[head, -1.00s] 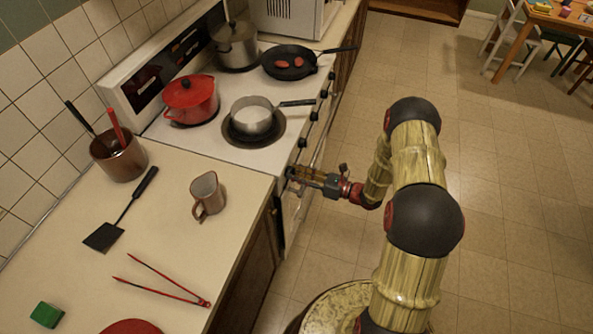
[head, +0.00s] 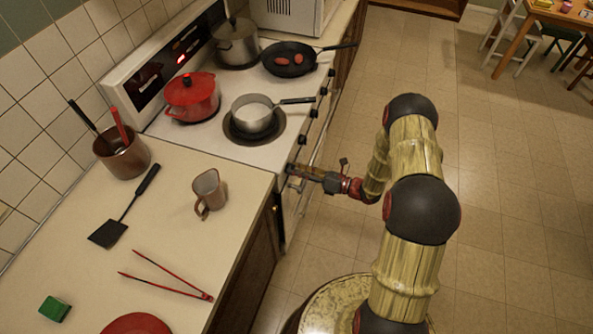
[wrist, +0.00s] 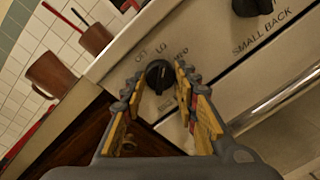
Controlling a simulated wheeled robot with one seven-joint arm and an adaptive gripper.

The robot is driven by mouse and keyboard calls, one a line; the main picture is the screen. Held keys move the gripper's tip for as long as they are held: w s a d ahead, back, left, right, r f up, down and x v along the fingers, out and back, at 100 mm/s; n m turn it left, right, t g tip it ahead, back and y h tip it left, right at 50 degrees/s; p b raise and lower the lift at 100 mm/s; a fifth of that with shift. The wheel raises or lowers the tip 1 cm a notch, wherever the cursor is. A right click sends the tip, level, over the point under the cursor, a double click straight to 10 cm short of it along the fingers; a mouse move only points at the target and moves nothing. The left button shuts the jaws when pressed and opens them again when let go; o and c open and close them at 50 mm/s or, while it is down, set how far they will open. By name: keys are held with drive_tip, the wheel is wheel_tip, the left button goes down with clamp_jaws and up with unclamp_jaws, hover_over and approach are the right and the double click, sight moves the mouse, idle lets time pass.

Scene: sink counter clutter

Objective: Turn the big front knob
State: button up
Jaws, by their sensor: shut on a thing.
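The stove (head: 212,135) is white, with a row of black knobs along its front edge. My gripper (head: 293,169) is at the front panel, at the end of the row nearest the counter. In the wrist view my gripper (wrist: 159,84) has its yellow-padded fingers on either side of a round black knob (wrist: 159,75), shut on it. Printing around this knob includes "LO"; the other marks are partly hidden or blurred. The knob's own burner name is not visible. A neighbouring knob (wrist: 252,6) has "SMALL BACK" printed beside it.
A grey saucepan (head: 254,115), red pot (head: 192,98), steel pot (head: 237,45) and black frying pan (head: 289,60) stand on the stove. An oven handle bar (wrist: 290,92) runs near my gripper. A mug (head: 209,191), spatula (head: 108,232) and tongs (head: 165,275) lie on the counter.

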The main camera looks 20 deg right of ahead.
drive_tip(key=o, duration=1.2)
drive_tip(key=shift+c, duration=0.2)
drive_tip(key=v, duration=1.2)
drive_tip(key=shift+r, duration=0.1)
